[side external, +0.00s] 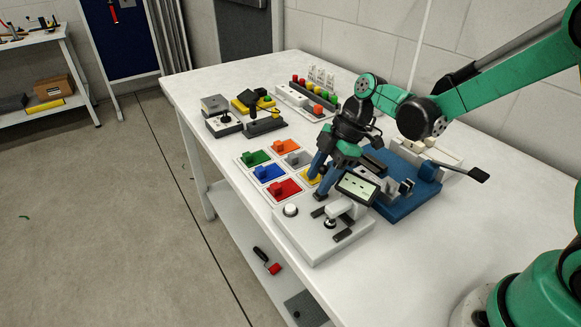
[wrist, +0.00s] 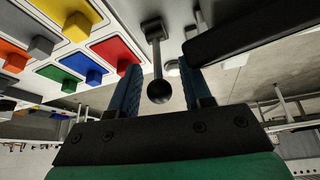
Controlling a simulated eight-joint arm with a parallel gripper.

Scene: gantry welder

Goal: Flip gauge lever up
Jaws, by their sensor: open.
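The gauge unit has a pale base (side external: 312,243) at the table's near edge, with a tilted display (side external: 357,187) above it. In the wrist view, the lever (wrist: 157,60) is a thin metal rod on a dark pivot, ending in a black ball (wrist: 159,92). My gripper (side external: 320,182) is over the back of the unit, beside the display. Its blue fingers are open in the wrist view (wrist: 160,70), one on each side of the lever. Gaps show on both sides of the rod and ball. My gripper partly hides the unit in the side view.
Coloured blocks on square plates, including a red one (side external: 283,188) and a blue one (side external: 267,172), lie left of my gripper. A blue fixture (side external: 405,203) with a black-handled lever (side external: 467,172) stands to the right. Control boxes (side external: 223,122) stand further back. The table's front right is clear.

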